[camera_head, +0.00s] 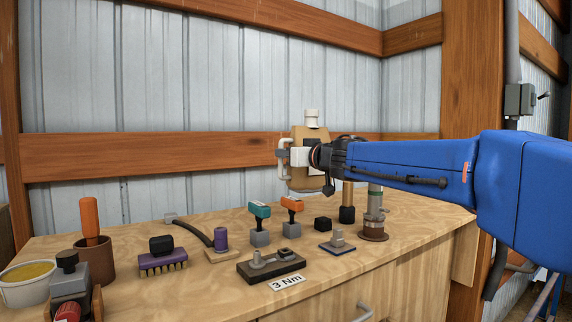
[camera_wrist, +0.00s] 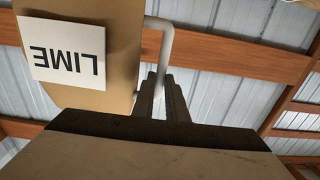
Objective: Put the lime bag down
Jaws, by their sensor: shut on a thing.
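The lime bag (camera_head: 312,132) is a tan, upright body with a white cap on top. In the wrist view the bag (camera_wrist: 115,40) fills the upper left, with its white LIME label (camera_wrist: 66,52) upside down. My gripper (camera_head: 284,156) is in front of the bag in the head view and covers its middle. In the wrist view the dark fingers of my gripper (camera_wrist: 165,92) are shut around the bag's pale side handle (camera_wrist: 166,45). The bag appears held above the bench, its bottom near the bench's back edge in the head view.
A metal wall stands behind.

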